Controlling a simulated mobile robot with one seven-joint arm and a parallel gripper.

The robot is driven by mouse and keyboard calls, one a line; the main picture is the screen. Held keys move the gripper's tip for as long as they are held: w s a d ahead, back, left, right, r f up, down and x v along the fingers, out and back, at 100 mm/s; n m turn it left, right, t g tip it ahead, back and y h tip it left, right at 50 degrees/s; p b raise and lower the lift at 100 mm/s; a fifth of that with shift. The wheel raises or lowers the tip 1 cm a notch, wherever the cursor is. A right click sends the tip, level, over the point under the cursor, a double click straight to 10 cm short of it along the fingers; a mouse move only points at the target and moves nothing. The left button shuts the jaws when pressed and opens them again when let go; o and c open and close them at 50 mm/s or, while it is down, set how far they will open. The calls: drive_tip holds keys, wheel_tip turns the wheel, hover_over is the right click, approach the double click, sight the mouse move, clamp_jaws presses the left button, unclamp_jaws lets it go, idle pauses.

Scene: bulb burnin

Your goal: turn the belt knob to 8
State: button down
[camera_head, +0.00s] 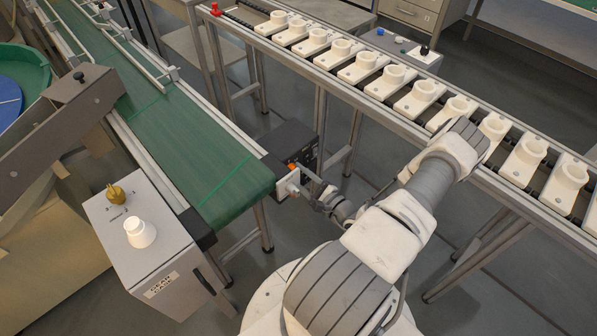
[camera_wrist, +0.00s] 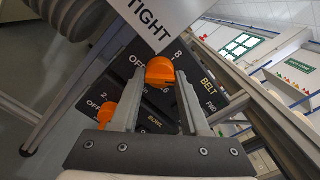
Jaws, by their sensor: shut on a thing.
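The belt knob (camera_wrist: 160,71) is orange and sits on a dark control panel (camera_wrist: 215,93) beside the word BELT, in the wrist view. The marks OFF, 8 and 6 show around it. My gripper (camera_wrist: 161,82) is shut on this knob, one finger on each side. The fingers hide part of the dial, and I cannot tell which mark the knob points at. In the head view my gripper (camera_head: 304,187) is at the dark control box (camera_head: 290,141) by the belt's end; the belt knob is not clear there.
A second orange knob (camera_wrist: 106,112), near the word BOWL, lies close to my left finger. A white plate reading TIGHT (camera_wrist: 152,22) is just above. In the head view, the green belt (camera_head: 190,145) is left, and a rail with white holders (camera_head: 415,98) is right.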

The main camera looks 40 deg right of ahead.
drive_tip(key=shift+r+n+p, duration=0.1)
drive_tip(key=shift+n+p, duration=1.4)
drive_tip(key=shift+n, duration=3.1)
drive_tip(key=c, duration=0.7)
unclamp_jaws()
